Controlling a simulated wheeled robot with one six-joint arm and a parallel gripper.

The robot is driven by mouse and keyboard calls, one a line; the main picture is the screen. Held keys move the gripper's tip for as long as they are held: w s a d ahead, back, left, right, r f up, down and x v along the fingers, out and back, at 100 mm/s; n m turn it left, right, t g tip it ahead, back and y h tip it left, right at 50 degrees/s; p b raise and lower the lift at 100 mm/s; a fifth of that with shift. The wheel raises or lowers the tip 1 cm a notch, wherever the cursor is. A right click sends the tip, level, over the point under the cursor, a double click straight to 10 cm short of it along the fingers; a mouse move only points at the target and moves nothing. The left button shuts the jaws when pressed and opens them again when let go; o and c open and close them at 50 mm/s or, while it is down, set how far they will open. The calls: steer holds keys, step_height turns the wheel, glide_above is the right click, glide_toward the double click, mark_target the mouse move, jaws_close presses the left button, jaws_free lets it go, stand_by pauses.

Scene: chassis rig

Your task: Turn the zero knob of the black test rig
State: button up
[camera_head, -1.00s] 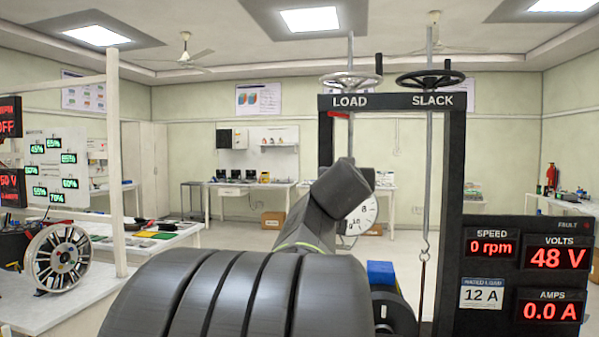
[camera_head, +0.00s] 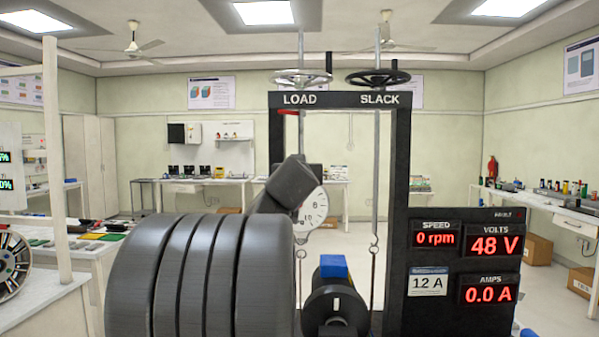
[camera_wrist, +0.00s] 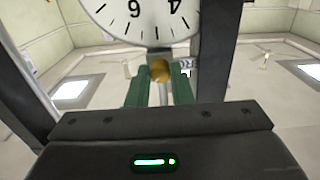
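The black test rig (camera_head: 396,190) stands right of centre in the head view, with LOAD and SLACK on its top bar. Its white dial (camera_head: 314,206) is partly hidden behind my arm there; it shows large at the top of the wrist view (camera_wrist: 140,18). The brass zero knob (camera_wrist: 160,70) sits at the dial's lower edge in the wrist view. My gripper (camera_wrist: 163,76) has its two green fingers apart, below and to either side of the knob, with no clear contact. The head view hides the fingers and knob behind my arm.
Two handwheels (camera_head: 302,77) (camera_head: 378,77) top the rig. A display panel (camera_head: 465,262) reads 0 rpm, 48 V and 0.0 A. A black drum with a blue block (camera_head: 333,266) is low in the frame. A white bench (camera_head: 50,300) stands at left.

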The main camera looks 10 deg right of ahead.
jaws_close()
steer(key=shift+n, duration=0.4)
steer(key=o, duration=0.8)
jaws_free()
steer(key=shift+o, duration=0.2)
steer(key=shift+s, duration=0.1)
steer(key=b+v, duration=0.2)
steer(key=v, duration=1.1)
steer(key=shift+s+a, duration=0.15)
steer(key=shift+s, duration=0.15)
steer(key=shift+w, duration=0.1)
steer(key=p+x, duration=0.1)
steer(key=x, duration=1.2)
steer(key=shift+w+p, duration=0.35)
steer(key=shift+p, duration=0.05)
